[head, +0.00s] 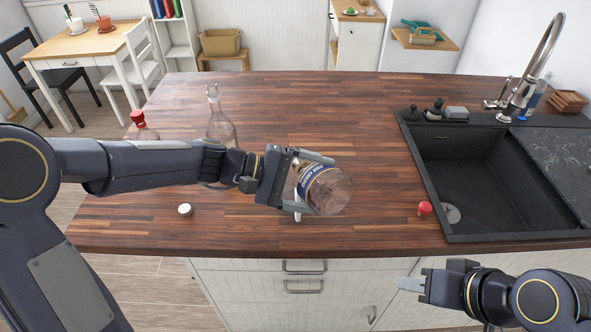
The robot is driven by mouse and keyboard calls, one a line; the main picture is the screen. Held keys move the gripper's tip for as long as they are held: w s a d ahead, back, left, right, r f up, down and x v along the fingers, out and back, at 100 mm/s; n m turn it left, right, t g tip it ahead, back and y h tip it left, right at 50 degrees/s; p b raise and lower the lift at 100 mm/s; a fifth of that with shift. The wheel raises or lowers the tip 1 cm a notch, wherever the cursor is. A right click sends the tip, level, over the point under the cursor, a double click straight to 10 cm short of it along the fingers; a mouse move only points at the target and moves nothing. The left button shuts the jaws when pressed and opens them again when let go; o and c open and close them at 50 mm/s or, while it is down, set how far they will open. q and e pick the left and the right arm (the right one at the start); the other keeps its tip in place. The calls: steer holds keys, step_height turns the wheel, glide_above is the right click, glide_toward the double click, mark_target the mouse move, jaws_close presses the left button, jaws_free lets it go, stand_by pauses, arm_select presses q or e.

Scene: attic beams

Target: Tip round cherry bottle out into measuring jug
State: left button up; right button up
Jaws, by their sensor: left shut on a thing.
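My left gripper (312,182) is shut on a round clear bottle (328,191) with a blue and yellow label, held tilted above the front middle of the counter. Its wide rounded end faces right and toward me; its mouth is hidden, and I cannot tell its contents. I cannot make out a measuring jug; the held bottle and my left arm cover part of the counter. My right gripper (411,284) is low in front of the cabinet, apart from everything, and its finger gap is not clear.
A clear bottle (221,126) stands behind my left forearm. A red-topped bottle (138,119) is partly hidden by that arm. A white cap (185,210) and a red cap (424,208) lie near the front edge. A black sink (470,160) is at right. The counter's back middle is clear.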

arm_select(q)
steer(key=shift+w+a+r+n+g+h+p, duration=0.15)
steer(key=shift+w+r+n+g+h+p, duration=0.2)
steer(key=shift+r+p, duration=0.2)
stand_by(1.2)
